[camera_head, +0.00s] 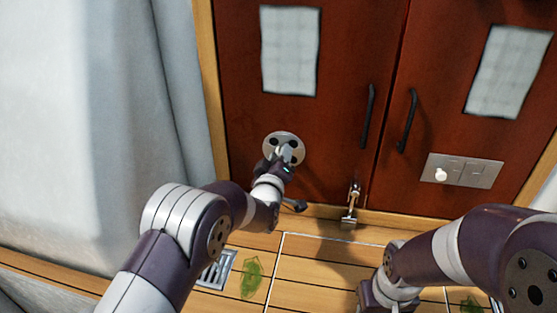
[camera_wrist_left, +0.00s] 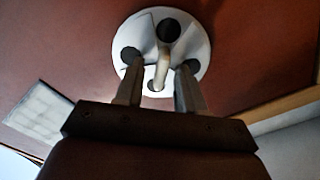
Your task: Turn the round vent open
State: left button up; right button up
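The round vent (camera_head: 285,136) is a pale metal disc with dark round holes, set low in the left red-brown door. It also shows in the left wrist view (camera_wrist_left: 196,38), with a raised bar handle (camera_wrist_left: 163,62) across its middle. My left gripper (camera_head: 286,158) is at the vent and covers its lower part in the head view. In the left wrist view my left gripper (camera_wrist_left: 160,82) has its two fingers apart, one on each side of the handle, with gaps visible. My right arm is at the lower right of the head view, and its fingers are not in view.
Black door handles (camera_head: 368,116) are right of the vent. A switch panel (camera_head: 461,170) with a white knob is on the right door. A metal fitting (camera_head: 351,203) stands at the door's foot. A floor grate (camera_head: 216,270) and green leaf-like patch (camera_head: 251,279) are on the wooden floor.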

pick_arm(q)
jog(key=s+a+p, duration=0.2)
jog(key=s, duration=1)
jog(key=shift+s+a, duration=0.15)
jog(key=shift+a, duration=0.1)
